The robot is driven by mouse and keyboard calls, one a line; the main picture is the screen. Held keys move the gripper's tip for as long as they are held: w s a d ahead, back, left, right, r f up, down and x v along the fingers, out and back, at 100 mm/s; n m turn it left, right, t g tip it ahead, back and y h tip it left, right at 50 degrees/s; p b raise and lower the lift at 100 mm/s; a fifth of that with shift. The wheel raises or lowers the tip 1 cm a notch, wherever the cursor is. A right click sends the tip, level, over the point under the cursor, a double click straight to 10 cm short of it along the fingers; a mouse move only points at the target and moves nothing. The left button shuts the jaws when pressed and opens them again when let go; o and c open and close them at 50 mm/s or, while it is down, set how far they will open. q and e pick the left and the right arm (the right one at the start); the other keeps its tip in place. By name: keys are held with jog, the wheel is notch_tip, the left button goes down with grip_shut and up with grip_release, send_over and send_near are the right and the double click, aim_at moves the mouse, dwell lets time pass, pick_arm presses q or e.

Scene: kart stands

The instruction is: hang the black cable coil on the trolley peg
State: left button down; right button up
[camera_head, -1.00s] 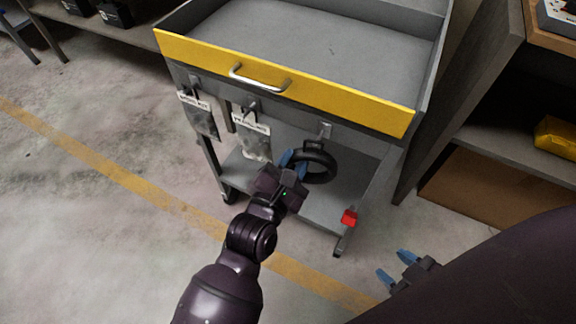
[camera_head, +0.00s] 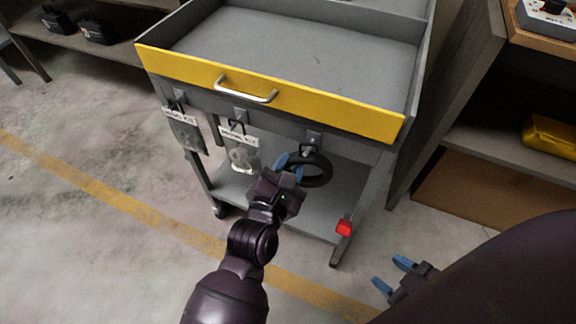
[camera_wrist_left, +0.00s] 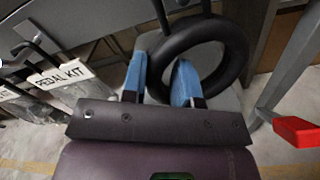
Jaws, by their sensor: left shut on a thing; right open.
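The black cable coil (camera_head: 322,172) is a thick ring in front of the trolley, below its yellow drawer front; it also shows in the left wrist view (camera_wrist_left: 232,45). My left gripper (camera_head: 290,165) is shut on the coil's left side, and its blue fingers (camera_wrist_left: 160,75) straddle the ring in the left wrist view. The trolley peg (camera_head: 314,141) on its grey plate is just above the coil. Whether the coil touches or hangs on the peg, I cannot tell. My right gripper (camera_head: 392,275) is open and empty at the lower right, away from the trolley.
Two other pegs to the left hold labelled bags, one marked PEDAL KIT (camera_head: 240,150) and another (camera_head: 184,130) further left. The trolley's yellow drawer front (camera_head: 330,108) overhangs the pegs. A red part (camera_head: 344,228) is on the trolley's right leg. A shelf unit (camera_head: 470,190) stands at right.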

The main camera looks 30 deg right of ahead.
dwell(0.3)
pick_arm(q)
jog(key=c, duration=0.8)
grip_release()
pick_arm(e)
jog(key=shift+d, duration=0.1)
pick_arm(q)
jog(key=shift+s+a, duration=0.1)
jog(key=shift+a, duration=0.05)
jog(key=shift+s+a, duration=0.2)
jog(key=shift+a, duration=0.05)
jog(key=p+v, duration=0.2)
jog(key=v, duration=0.8)
jog(key=shift+d, duration=0.1)
pick_arm(e)
jog(key=shift+s+d, duration=0.2)
jog(key=shift+s, duration=0.3)
jog(key=shift+r, duration=0.1)
